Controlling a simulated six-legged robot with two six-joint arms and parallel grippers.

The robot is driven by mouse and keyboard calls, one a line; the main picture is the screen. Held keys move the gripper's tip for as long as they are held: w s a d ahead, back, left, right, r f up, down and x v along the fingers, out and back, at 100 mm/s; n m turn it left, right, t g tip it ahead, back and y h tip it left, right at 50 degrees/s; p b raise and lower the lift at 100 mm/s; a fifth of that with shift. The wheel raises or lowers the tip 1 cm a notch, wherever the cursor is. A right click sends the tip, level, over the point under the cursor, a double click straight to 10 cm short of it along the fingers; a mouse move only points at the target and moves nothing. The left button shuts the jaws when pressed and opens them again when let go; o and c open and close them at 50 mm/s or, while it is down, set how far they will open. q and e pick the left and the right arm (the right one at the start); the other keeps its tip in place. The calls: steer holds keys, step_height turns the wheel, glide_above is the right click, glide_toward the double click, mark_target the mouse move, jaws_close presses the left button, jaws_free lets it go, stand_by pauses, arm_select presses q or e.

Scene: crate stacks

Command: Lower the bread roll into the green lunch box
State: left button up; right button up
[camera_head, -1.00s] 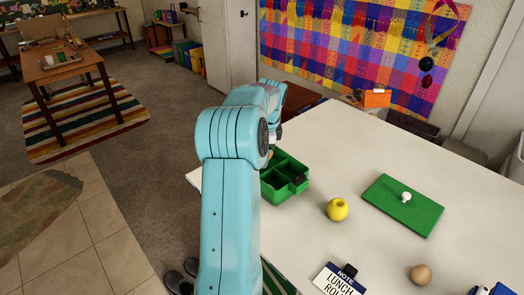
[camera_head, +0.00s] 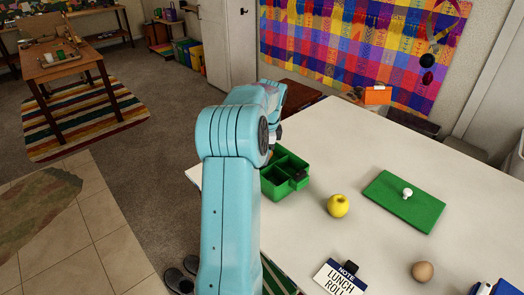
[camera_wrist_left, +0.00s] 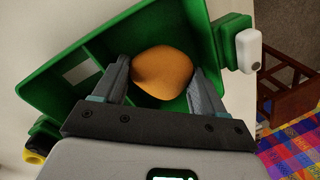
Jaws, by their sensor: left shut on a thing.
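The bread roll (camera_wrist_left: 163,72) is orange-brown and shows in the wrist view between the two fingers of my left gripper (camera_wrist_left: 160,78), which is shut on it. The green lunch box (camera_wrist_left: 222,13) lies behind the roll in that view, with a divider on its left. I cannot tell how far the roll is above the box floor. In the head view the green lunch box (camera_head: 272,189) stands on the white table, partly behind my left arm. My right gripper is not in view.
A green lid (camera_head: 390,209) with a white knob lies on the white table (camera_head: 375,265), to the box's right. A yellow apple (camera_head: 338,206), a brown egg-like ball (camera_head: 422,271) and a "Lunch roll" note (camera_head: 340,281) are nearer. The table between them is clear.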

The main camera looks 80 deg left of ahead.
arm_select(q)
steer(key=shift+f+b, duration=0.35)
steer(key=shift+f, duration=0.2)
stand_by(0.4)
steer(key=o, duration=1.1)
step_height(320, 180, up, 16)
steer(key=w+d+p, duration=0.1)
steer(key=d, duration=0.1)
steer(key=shift+d+r+p, duration=0.15)
steer(key=shift+d+p, duration=0.1)
steer(key=shift+p, duration=0.15)
steer(key=shift+w, duration=0.1)
